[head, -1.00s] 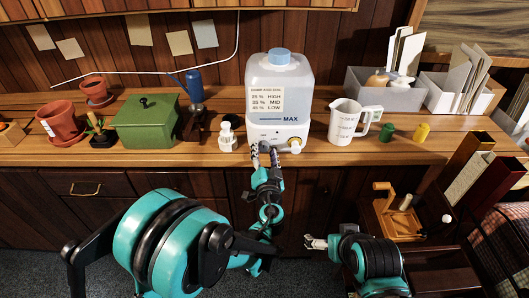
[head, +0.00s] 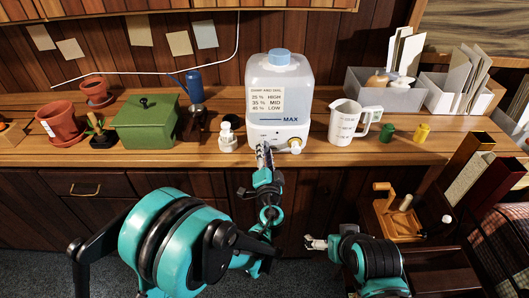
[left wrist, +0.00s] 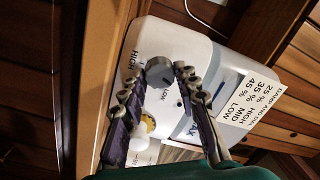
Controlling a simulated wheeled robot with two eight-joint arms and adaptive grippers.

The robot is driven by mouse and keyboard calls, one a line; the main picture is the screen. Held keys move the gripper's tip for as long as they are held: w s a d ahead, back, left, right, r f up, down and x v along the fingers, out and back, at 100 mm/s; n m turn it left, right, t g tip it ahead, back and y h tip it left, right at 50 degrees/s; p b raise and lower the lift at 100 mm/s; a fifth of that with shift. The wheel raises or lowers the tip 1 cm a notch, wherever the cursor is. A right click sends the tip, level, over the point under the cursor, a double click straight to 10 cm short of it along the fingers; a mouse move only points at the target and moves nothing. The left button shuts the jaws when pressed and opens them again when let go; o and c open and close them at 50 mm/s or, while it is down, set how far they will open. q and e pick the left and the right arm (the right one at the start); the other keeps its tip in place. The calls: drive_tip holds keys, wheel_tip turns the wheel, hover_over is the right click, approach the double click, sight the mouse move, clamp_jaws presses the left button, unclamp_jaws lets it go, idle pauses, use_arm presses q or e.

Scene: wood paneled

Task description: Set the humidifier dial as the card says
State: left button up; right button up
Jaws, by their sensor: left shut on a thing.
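The humidifier (head: 279,100) stands on the wooden counter, with a white base, a translucent tank and a blue cap. Its card (head: 266,101) reads 25 % HIGH, 35 % MID, 45 % LOW; it also shows in the left wrist view (left wrist: 262,97). My left gripper (head: 264,153) is at the base's front. In the left wrist view its fingers (left wrist: 161,75) are shut on the grey dial (left wrist: 160,66), between the HIGH and LOW marks. The fingers partly hide the dial's scale. My right gripper (head: 313,243) is open and empty, below the counter edge.
A white dispenser bottle (head: 227,138) stands left of the humidifier, and a measuring jug (head: 350,121) stands to its right. A green box (head: 146,123) and terracotta pots (head: 62,124) are farther left.

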use_arm(q)
drive_tip(key=shift+f+m, duration=0.1)
drive_tip(key=shift+m, duration=4.2)
drive_tip(key=o, duration=1.2)
drive_tip(key=shift+c, duration=0.2)
drive_tip(key=s, duration=0.7)
drive_tip(key=shift+s+f, duration=0.2)
drive_tip(key=shift+s, duration=0.05)
